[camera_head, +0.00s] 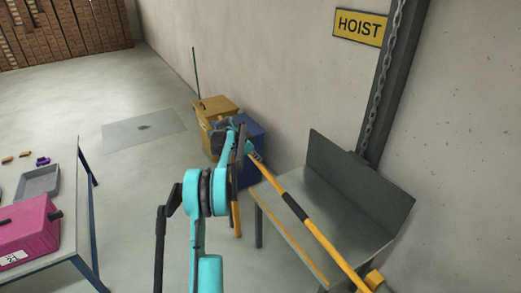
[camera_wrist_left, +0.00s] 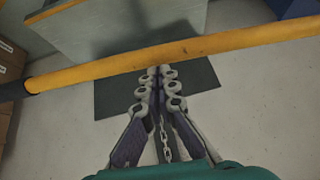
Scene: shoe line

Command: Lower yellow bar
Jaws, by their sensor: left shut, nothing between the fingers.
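The yellow bar (camera_head: 325,245) slopes across the head view, from a yellow block at the lower right up to the upper left end near my left gripper. It has a black band partway along. In the left wrist view the bar (camera_wrist_left: 190,52) crosses just beyond the fingertips, with a dark end at the left. My left gripper (camera_head: 249,151) is at the bar's upper end in the head view. In the wrist view its fingers (camera_wrist_left: 157,72) are shut and empty, with tips close to the bar; I cannot tell whether they touch it. My right gripper is not in view.
A metal table with an upright back panel (camera_head: 362,178) stands beside the bar. A yellow bin (camera_head: 216,104) and a blue bin (camera_head: 252,127) stand by the wall. A chain hangs by the HOIST sign (camera_head: 360,26). A table at left holds a pink box (camera_head: 28,232) and grey tray (camera_head: 40,182).

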